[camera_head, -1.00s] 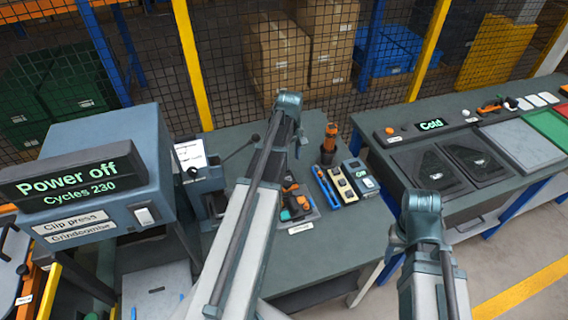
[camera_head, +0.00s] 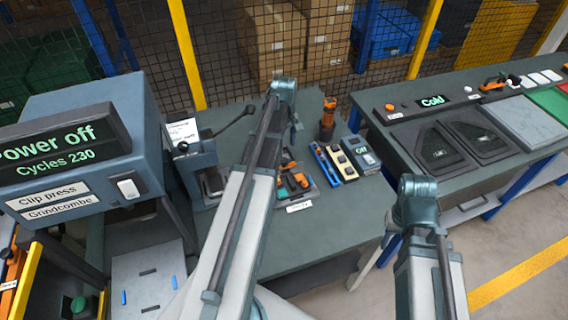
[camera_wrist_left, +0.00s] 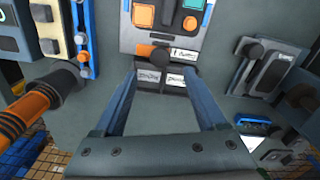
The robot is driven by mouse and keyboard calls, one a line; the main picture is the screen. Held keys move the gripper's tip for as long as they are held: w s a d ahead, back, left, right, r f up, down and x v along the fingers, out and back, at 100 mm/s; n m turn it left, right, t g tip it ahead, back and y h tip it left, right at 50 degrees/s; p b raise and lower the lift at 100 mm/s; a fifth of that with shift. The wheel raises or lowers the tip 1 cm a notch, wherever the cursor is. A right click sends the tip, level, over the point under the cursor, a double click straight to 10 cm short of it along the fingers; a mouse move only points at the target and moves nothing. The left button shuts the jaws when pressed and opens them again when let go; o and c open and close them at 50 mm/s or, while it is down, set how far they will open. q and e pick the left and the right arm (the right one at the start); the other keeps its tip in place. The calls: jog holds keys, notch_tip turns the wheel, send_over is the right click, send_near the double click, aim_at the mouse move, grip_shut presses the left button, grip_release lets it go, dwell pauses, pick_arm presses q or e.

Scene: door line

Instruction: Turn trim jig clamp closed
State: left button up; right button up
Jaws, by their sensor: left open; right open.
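The jig on the middle table looks like the grey fixture with orange and teal parts (camera_head: 293,182); it also shows at the top of the left wrist view (camera_wrist_left: 180,18). A dark rounded knob (camera_wrist_left: 160,57) sits at its edge, beside two small white labels (camera_wrist_left: 166,79) too blurred to read. I cannot tell whether the clamp is open or closed. My left gripper (camera_wrist_left: 160,78) is open and empty, its fingers apart on either side of the labels, with the knob just beyond the fingertips. In the head view my left arm partly hides the fixture. My right gripper's jaws are not visible.
The clip press (camera_head: 75,150) stands left, reading "Power off". An orange-and-black tool (camera_head: 327,118), a blue strip (camera_head: 326,163) and a switch box (camera_head: 362,152) stand right of the fixture. The right bench (camera_head: 370,105) shows "Cold".

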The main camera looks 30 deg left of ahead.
aim_at(284, 160)
pick_arm(q)
notch_tip(284, 160, down, 7)
jog(key=b, duration=0.6)
grip_shut()
